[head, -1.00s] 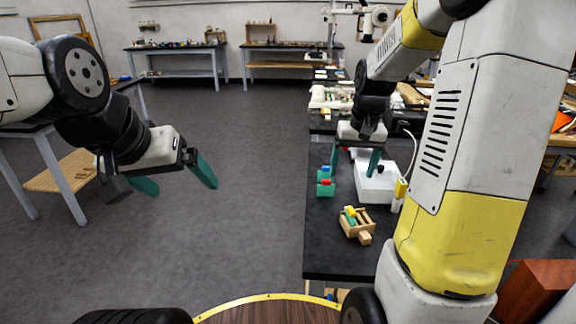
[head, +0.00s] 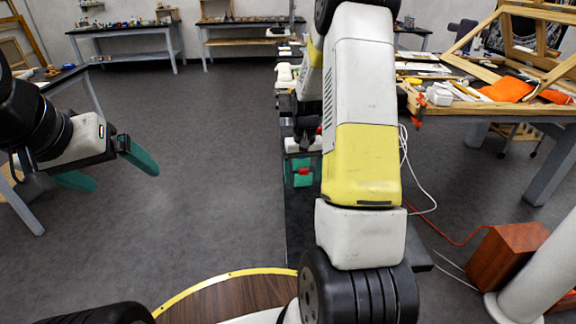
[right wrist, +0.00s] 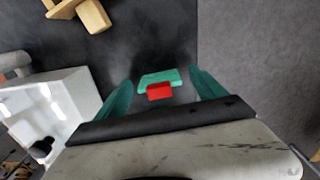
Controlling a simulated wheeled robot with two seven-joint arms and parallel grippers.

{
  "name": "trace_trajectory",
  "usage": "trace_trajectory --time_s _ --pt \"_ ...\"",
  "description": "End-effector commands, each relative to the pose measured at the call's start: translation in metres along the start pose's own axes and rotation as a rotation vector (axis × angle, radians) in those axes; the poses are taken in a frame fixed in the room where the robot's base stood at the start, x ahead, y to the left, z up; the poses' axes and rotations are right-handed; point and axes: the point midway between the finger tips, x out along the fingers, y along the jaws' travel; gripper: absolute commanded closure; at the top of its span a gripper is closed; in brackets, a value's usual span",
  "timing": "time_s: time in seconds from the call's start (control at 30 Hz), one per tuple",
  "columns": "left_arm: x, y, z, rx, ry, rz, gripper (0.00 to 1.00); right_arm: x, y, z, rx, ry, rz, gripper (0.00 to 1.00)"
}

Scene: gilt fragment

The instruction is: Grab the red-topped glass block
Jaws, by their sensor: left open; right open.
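The red-topped glass block (right wrist: 159,91) is teal with a bright red top. In the right wrist view it lies between the two teal fingers of my right gripper (right wrist: 161,76), with gaps on both sides. My right gripper is open. In the head view the block's red top (head: 304,171) shows between the right fingers, partly hidden by my right arm. My left gripper (head: 108,168) is open and empty over the floor at the left.
The block is over a dark bench (right wrist: 150,45), whose edge borders grey floor. A white box (right wrist: 50,110) stands left of the right gripper, and a wooden item (right wrist: 93,15) lies beyond.

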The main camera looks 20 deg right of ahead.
Motion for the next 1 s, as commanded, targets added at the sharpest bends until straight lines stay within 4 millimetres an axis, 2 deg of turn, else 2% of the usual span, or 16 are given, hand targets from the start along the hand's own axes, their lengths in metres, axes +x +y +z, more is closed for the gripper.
trace_trajectory --time_s 0.1,0.3,0.37,0.6,0.67,0.87,1.0 --pt "0.000 0.000 0.000 0.000 0.000 0.000 0.08 0.007 0.000 0.000 0.000 0.001 0.000 0.20" --pt "0.000 0.000 0.000 0.000 0.000 0.000 0.08 0.007 0.000 0.000 0.000 0.001 0.000 0.20" --pt "0.000 0.000 0.000 0.000 0.000 0.000 0.08 0.007 0.000 0.000 0.000 0.001 0.000 0.30" --pt "0.000 0.000 0.000 0.000 0.000 0.000 0.08 0.007 0.000 0.000 0.000 0.002 0.000 0.77" --pt "0.000 0.000 0.000 0.000 0.000 0.000 0.08 0.007 0.000 0.000 0.000 0.002 0.000 0.86" --pt "0.000 0.000 0.000 0.000 0.000 0.000 0.08 0.006 0.000 -0.001 0.000 0.002 0.000 0.86" --pt "0.000 0.000 0.000 0.000 0.000 0.000 0.08 -0.006 0.000 -0.001 0.000 0.005 0.000 0.86"
